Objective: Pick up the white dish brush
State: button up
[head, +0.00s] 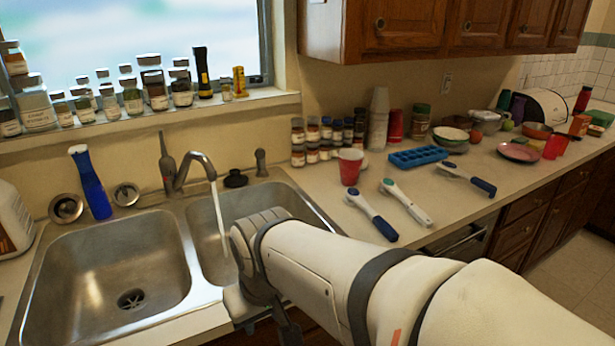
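A white dish brush (406,204) with a small teal patch lies on the counter right of the sink. Close on its left lies a similar brush with a dark blue handle and white head (373,216). Another blue-handled tool with a white head (467,179) lies farther right. My arm reaches in from the lower right, and my gripper (264,322) hangs low over the sink's front edge, left of and nearer than the brushes. It is mostly hidden by my own wrist, so its opening does not show. The white brush is apart from my gripper.
A double steel sink (95,262) is at left, with water running from the faucet (186,172). A red cup (350,167), a blue ice tray (418,157) and spice jars (312,140) stand behind the brushes. Bare counter surrounds the white brush's near end.

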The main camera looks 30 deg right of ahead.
aim_at(387, 184)
jog(key=u, duration=1.75)
jog(key=k, duration=1.25)
jog(key=z, duration=1.65)
